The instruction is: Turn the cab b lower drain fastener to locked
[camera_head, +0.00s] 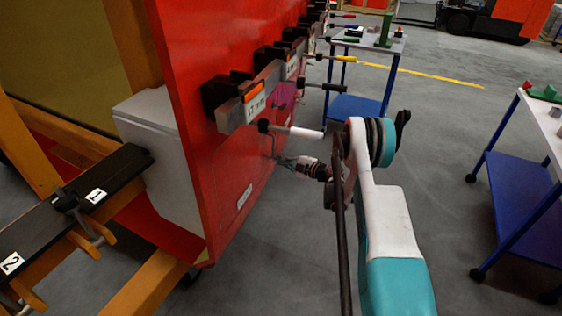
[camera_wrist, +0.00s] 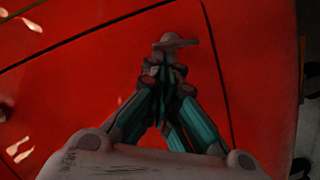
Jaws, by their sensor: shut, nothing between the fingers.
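A small grey T-shaped fastener (camera_wrist: 176,42) stands on the red panel in the wrist view, its crossbar lying nearly level across the picture. I cannot read a label that says which fastener it is, or a locked mark. My gripper (camera_wrist: 166,68) is shut and empty, its fingertips just below the crossbar in the picture. Whether they touch the fastener I cannot tell. In the head view my gripper (camera_head: 283,161) is low beside the red cab side (camera_head: 205,130), pointing at it. The fastener is too small to make out there.
Levers with coloured grips, one of them white (camera_head: 305,133), stick out from the cab above my gripper. A blue trolley (camera_head: 355,108) stands behind, and another trolley (camera_head: 520,185) at the right. The grey floor (camera_head: 445,130) between them is clear.

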